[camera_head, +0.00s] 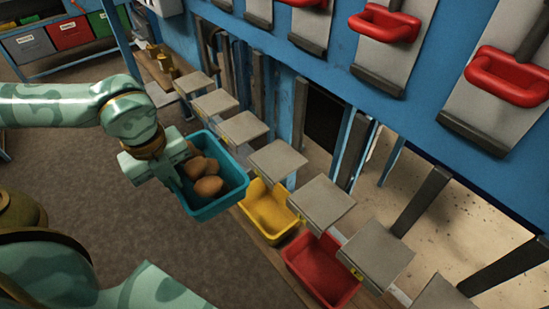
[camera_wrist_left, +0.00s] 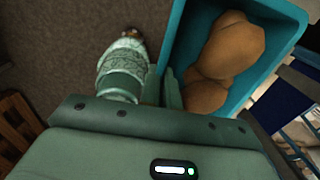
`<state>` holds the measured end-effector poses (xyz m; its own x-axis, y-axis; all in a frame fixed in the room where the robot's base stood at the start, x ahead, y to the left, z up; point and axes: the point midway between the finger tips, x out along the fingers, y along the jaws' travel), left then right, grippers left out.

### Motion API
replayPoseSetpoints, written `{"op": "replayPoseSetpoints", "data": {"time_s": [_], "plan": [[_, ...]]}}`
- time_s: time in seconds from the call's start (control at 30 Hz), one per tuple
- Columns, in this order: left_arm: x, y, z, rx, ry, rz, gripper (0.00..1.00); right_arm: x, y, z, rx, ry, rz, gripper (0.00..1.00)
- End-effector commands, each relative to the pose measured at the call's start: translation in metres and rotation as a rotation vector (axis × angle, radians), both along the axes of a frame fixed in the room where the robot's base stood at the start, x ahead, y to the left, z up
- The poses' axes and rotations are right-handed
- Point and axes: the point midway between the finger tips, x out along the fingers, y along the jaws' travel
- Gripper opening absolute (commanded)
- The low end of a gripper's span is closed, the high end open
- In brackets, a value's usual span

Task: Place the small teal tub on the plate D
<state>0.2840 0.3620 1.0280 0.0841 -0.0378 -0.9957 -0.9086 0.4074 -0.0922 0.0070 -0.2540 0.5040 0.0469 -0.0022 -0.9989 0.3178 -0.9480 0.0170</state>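The small teal tub (camera_head: 222,200) holds several brown rounded lumps (camera_head: 205,178). It hangs at the near side of a row of grey plates, left of the yellow tub. My left gripper (camera_head: 178,180) is at its left wall. In the left wrist view the gripper's fingers (camera_wrist_left: 167,92) are close together on the rim of the teal tub (camera_wrist_left: 178,45), one on each side. The grey square plates, such as this one (camera_head: 277,161), run diagonally. Their letters are too small to read, so I cannot tell which is plate D. My right gripper is out of view.
A yellow tub (camera_head: 266,208) and a red tub (camera_head: 322,270) stand on a low wooden ledge below the plates. A blue panel with red handles (camera_head: 384,22) rises behind. Grey, red and green bins stand at the back left. Carpet at left is clear.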

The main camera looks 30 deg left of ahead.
Motion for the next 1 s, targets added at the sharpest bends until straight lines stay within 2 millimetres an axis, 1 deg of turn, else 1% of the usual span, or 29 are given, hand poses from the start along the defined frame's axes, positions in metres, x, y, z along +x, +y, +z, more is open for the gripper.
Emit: {"op": "replayPoseSetpoints", "data": {"time_s": [0.07, 0.17, 0.3, 0.5, 0.7, 0.83, 0.9, 1.0], "plan": [[0.009, -0.003, 0.002, -0.003, -0.006, 0.025, 0.00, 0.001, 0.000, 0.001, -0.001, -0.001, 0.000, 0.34], [0.029, -0.013, 0.003, -0.006, -0.008, 0.028, 0.00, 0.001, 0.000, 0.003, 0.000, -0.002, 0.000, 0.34], [0.068, -0.028, 0.003, -0.005, -0.010, 0.029, 0.00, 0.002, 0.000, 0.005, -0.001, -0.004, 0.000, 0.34], [0.122, -0.050, 0.002, -0.003, -0.007, 0.028, 0.00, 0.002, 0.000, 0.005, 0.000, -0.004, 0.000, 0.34], [0.163, -0.067, 0.002, -0.002, -0.006, 0.028, 0.00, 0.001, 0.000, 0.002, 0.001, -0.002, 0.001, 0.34], [0.181, -0.075, 0.002, -0.002, -0.005, 0.029, 0.00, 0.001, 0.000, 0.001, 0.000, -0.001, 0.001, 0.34], [0.181, -0.074, -0.008, -0.001, -0.001, 0.029, 0.00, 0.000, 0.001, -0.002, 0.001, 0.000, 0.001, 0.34], [0.180, -0.074, -0.016, -0.001, -0.002, 0.028, 0.00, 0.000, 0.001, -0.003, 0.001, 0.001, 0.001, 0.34]]}}
